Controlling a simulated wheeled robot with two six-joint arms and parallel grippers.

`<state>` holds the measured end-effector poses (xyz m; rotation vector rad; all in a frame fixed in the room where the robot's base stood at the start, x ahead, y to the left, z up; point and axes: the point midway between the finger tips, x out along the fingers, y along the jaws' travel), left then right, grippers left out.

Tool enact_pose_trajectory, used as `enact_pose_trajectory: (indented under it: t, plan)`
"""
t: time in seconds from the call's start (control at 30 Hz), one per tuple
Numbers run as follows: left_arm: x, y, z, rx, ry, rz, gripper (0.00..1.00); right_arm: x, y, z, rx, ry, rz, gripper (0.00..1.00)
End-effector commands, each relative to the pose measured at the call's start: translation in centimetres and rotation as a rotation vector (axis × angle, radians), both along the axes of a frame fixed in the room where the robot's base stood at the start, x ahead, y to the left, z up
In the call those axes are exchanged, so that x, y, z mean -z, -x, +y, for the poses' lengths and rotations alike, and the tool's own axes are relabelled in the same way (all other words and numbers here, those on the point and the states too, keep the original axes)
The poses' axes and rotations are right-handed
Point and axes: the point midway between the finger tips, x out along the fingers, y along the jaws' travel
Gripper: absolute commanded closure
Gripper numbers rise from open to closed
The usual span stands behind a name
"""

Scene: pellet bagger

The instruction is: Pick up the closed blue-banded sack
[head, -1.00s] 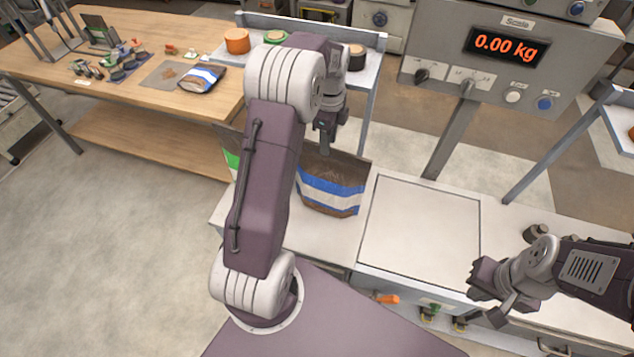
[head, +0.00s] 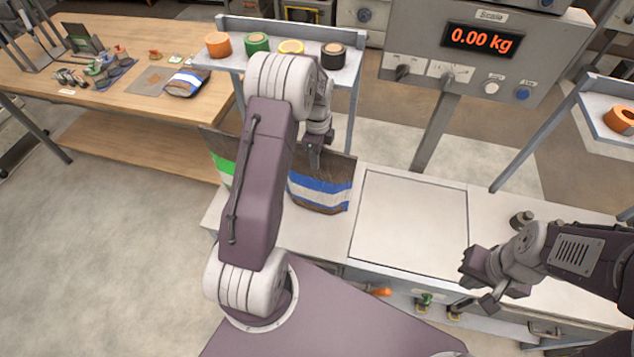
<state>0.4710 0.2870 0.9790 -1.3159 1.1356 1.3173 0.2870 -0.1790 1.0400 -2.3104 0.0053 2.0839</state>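A brown sack with a blue and white band (head: 322,190) stands upright on the light bench, left of the scale plate. My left gripper (head: 314,160) is at the sack's top edge, pointing down. Its fingers are small and partly hidden against the sack, so I cannot tell whether they are open or touching it. A green-banded sack (head: 222,168) stands to its left, partly hidden by my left arm. Another blue-banded sack (head: 186,82) lies on the wooden table at the back left. My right gripper (head: 475,285) is open and empty over the bench's right part.
The scale plate (head: 410,220) is bare, and its display (head: 481,40) reads 0.00 kg. A shelf behind the sacks holds orange (head: 218,44), green (head: 256,44), yellow and dark tape rolls. An orange roll (head: 620,119) sits on the right shelf. A small dark knob-like object (head: 522,219) stands right of the plate.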

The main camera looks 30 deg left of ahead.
Motion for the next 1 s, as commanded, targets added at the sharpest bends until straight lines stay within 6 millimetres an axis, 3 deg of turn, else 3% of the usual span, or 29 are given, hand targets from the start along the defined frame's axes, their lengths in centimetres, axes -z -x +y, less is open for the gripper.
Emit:
enact_pose_trajectory:
  t: [0.03, 0.1, 1.0]
  plan:
    - [-0.01, 0.00, 0.01, 0.000, 0.000, 0.000, 0.84, 0.01, 0.00, 0.00, 0.000, 0.000, 0.000, 1.00]
    - [-0.02, -0.01, 0.01, 0.000, 0.000, 0.000, 1.00, 0.01, 0.00, 0.00, 0.000, 0.000, 0.000, 1.00]
    - [-0.06, 0.02, 0.00, 0.000, 0.000, 0.001, 1.00, -0.01, 0.00, 0.00, 0.000, 0.000, 0.000, 1.00]
